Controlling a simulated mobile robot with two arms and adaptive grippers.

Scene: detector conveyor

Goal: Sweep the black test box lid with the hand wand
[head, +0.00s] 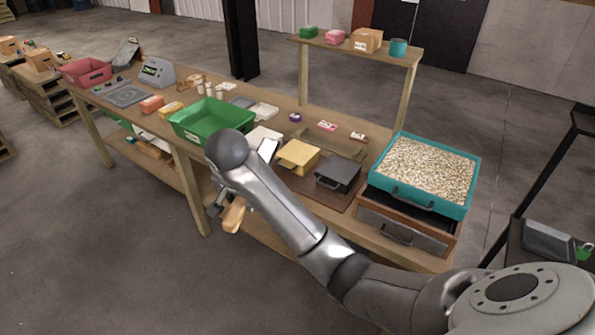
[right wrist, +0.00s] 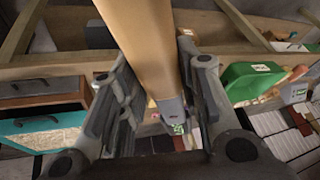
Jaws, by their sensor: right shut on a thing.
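The black test box (head: 338,174) sits on a brown mat on the bench, with its lid shut and its handle facing the near side. My right gripper (head: 221,204) hangs low in front of the bench's near edge, left of the box and apart from it. It is shut on the hand wand (head: 234,215), a tan bar. In the right wrist view the wand (right wrist: 147,45) runs between the two fingers to a grey end. My forearm crosses in front of the bench and hides part of it. My left gripper is not in view.
A yellow box (head: 299,156) stands just left of the black one. A teal tray of pale pellets (head: 468,195) sits on a wooden drawer unit (head: 408,235) to the right. A green bin (head: 212,121) is further left. A raised shelf (head: 356,48) stands behind. Floor in front is clear.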

